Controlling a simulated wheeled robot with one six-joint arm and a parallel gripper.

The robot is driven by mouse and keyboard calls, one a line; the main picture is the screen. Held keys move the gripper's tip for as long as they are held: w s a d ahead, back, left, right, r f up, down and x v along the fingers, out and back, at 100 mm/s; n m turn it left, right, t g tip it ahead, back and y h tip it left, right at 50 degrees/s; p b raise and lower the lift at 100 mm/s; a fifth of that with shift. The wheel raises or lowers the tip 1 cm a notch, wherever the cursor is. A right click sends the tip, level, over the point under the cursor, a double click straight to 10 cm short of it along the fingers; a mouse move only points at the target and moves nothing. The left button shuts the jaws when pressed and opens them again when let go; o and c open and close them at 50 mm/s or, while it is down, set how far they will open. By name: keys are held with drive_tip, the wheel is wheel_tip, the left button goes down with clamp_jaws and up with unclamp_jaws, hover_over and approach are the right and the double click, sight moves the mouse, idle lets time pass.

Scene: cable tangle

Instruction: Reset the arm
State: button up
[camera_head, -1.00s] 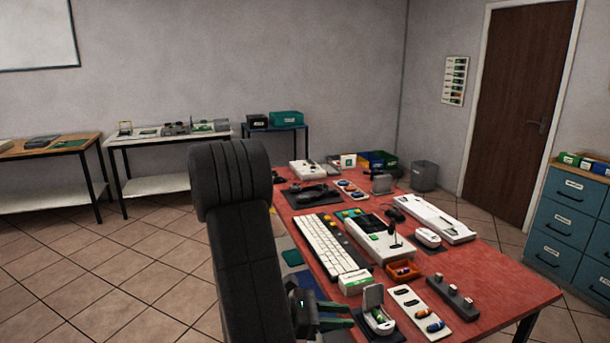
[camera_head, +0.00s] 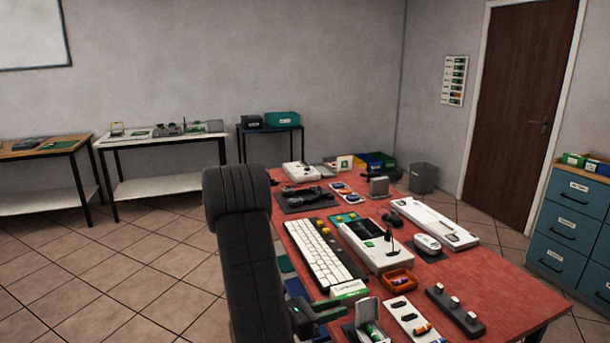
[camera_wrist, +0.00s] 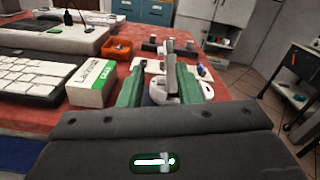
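My gripper (camera_head: 326,313) is at the near left edge of the red table (camera_head: 505,275), beside a small case with a raised lid (camera_head: 367,309). In the wrist view my gripper (camera_wrist: 163,88) has its two green fingers apart. The grey lid (camera_wrist: 171,75) and white body of the case show in the gap, apparently beyond the fingertips. I see nothing clamped between the fingers. The arm's dark upper part stands upright at the left of the table in the head view.
A green-and-white box (camera_head: 349,290) stands close to the fingers, with a white keyboard (camera_head: 318,252) behind it. A white panel with batteries (camera_head: 411,318), an orange tray (camera_head: 398,282) and a dark block with knobs (camera_head: 455,310) lie to the right. Open floor lies left.

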sight(364, 300)
drive_tip(key=p+x, duration=0.1)
drive_tip(key=x, duration=0.7)
drive_tip(key=shift+d, duration=0.3)
drive_tip(key=shift+d+f+m+b, duration=0.2)
drive_tip(key=shift+f+m+b, duration=0.1)
drive_tip(key=shift+b, duration=0.5)
drive_tip(key=shift+s+r+m+b, duration=0.35)
drive_tip(key=shift+s+m+b, duration=0.05)
drive_tip(key=shift+m+b, duration=0.45)
drive_tip(key=shift+d, duration=0.1)
